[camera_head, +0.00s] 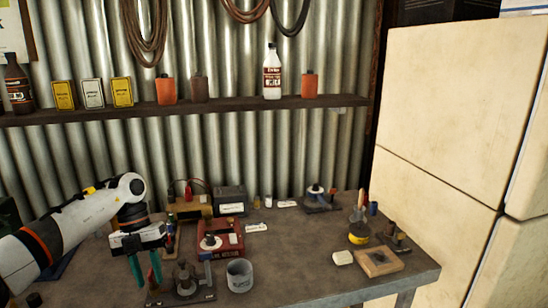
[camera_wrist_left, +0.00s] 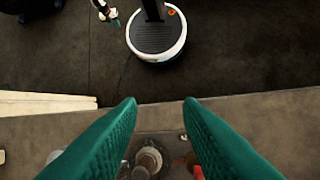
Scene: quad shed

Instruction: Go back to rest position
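My left gripper (camera_head: 147,280) hangs over the left part of the workbench (camera_head: 310,283) in the head view, its two teal fingers pointing down. In the left wrist view the fingertips (camera_wrist_left: 160,103) stand clearly apart with nothing between them. A dark metal fixture with a round knob (camera_head: 186,280) stands on the bench just right of the fingers. In the left wrist view round knobs show below and between the fingers. My right gripper (camera_wrist_left: 116,20) shows small at the top left of the left wrist view, beside my base; it is out of the head view.
A red fixture (camera_head: 228,246), a grey cup (camera_head: 240,276), a black box (camera_head: 231,200) and a wooden block (camera_head: 378,262) stand on the bench. A shelf (camera_head: 220,104) with bottles and boxes runs above. A cream cabinet (camera_head: 450,110) stands right. The bench's front middle is fairly clear.

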